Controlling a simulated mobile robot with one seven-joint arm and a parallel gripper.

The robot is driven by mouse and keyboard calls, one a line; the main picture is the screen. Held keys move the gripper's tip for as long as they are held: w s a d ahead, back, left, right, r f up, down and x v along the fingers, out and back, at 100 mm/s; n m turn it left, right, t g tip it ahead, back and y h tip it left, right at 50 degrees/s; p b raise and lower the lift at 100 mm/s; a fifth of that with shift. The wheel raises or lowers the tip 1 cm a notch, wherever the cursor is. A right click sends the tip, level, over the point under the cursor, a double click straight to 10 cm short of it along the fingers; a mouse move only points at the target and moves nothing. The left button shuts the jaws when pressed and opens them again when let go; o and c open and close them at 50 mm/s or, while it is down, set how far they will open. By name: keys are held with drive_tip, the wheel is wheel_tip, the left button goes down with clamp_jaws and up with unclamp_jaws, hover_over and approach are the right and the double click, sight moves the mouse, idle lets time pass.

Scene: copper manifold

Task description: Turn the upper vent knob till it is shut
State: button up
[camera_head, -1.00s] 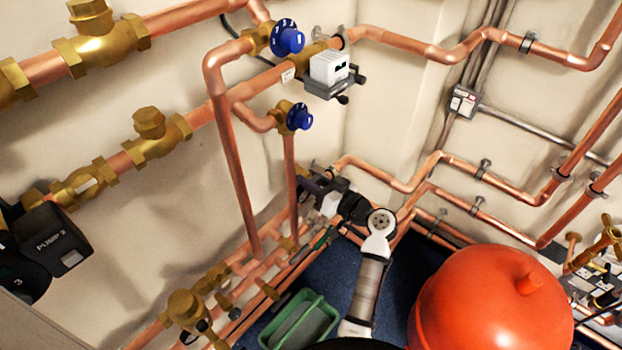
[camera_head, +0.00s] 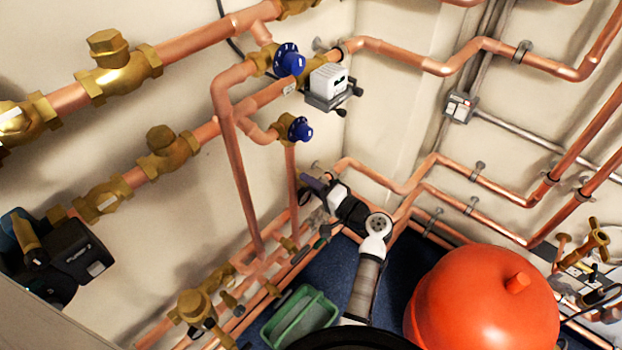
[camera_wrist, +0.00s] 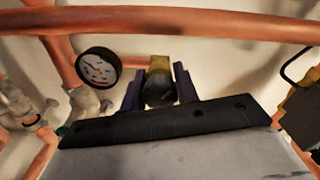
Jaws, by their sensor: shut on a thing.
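In the wrist view my gripper (camera_wrist: 157,88) has its two dark purple fingers on either side of a dark round knob (camera_wrist: 160,90) on a brass fitting (camera_wrist: 159,66). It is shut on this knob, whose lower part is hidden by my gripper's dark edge. I cannot tell from the frames whether it is the upper of the vent knobs. In the head view my gripper (camera_head: 309,190) is low by the wall, close to the copper pipes, and the knob cannot be made out there.
A pressure gauge (camera_wrist: 98,67) is left of my fingers, and a copper pipe (camera_wrist: 160,20) crosses above. Blue handwheels (camera_head: 290,60) are higher on the wall. A red tank (camera_head: 483,300) is at the lower right, and a green crate (camera_head: 300,322) stands on the floor.

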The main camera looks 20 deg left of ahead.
drive_tip(key=m+p, duration=0.4)
drive_tip(key=m, duration=0.1)
drive_tip(key=shift+r+m, duration=0.2)
drive_tip(key=shift+m, duration=0.1)
drive_tip(key=shift+f+m+p, duration=0.15)
drive_tip(key=shift+m+p, duration=1.65)
drive_tip(key=shift+m, duration=0.5)
drive_tip(key=o, duration=1)
drive_tip(key=shift+c, duration=0.2)
drive_tip(key=b+v, duration=0.3)
drive_tip(key=v, duration=1.1)
